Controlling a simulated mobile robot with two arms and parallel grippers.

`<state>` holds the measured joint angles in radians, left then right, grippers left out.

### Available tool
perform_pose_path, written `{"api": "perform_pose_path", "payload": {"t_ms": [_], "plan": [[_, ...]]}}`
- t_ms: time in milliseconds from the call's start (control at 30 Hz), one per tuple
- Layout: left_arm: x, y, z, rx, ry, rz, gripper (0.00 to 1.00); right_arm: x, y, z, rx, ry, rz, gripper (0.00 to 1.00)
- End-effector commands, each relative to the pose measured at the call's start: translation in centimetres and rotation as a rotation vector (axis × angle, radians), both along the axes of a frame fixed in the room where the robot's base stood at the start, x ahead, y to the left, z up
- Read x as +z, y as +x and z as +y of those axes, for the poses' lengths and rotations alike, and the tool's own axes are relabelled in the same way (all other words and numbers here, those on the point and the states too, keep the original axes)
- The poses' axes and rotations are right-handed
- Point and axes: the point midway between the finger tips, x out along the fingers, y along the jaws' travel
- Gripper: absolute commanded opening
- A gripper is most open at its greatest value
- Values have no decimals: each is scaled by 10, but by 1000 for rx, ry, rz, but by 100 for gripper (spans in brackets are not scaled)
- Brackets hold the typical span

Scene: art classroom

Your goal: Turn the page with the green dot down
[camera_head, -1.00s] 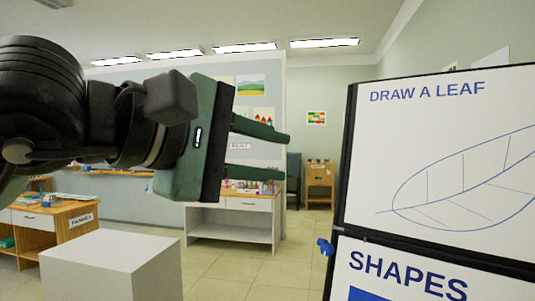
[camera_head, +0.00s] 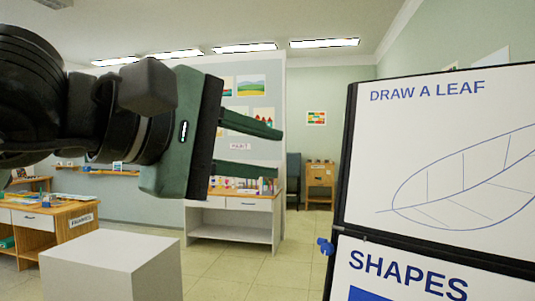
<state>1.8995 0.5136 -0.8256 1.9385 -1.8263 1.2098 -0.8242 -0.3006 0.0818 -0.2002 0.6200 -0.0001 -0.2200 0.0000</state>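A flip chart stands at the right of the head view. Its upper page (camera_head: 465,140) reads "DRAW A LEAF" and carries a blue leaf drawing. A lower page (camera_head: 400,272) reads "SHAPES" with part of a blue shape. No green dot shows; the right part of the pages is cut off by the frame. My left gripper (camera_head: 262,150) is at the left of the board, its two green fingers apart and pointing right, with nothing between them. It is clear of the pages. My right gripper is not in view.
A blue knob (camera_head: 325,246) sticks out from the board's left edge. A white block (camera_head: 112,265) stands at the lower left. A wooden desk (camera_head: 60,222) and a white shelf unit (camera_head: 238,220) stand behind. Open floor lies between the block and the board.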

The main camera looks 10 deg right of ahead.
Motion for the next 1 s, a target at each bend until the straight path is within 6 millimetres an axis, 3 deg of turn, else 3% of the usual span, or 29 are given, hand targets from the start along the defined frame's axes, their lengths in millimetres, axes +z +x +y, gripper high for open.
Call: {"api": "perform_pose_path", "payload": {"t_ms": [1000], "plan": [[10,-32,39,1,-1,-1,31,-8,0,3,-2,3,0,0]]}}
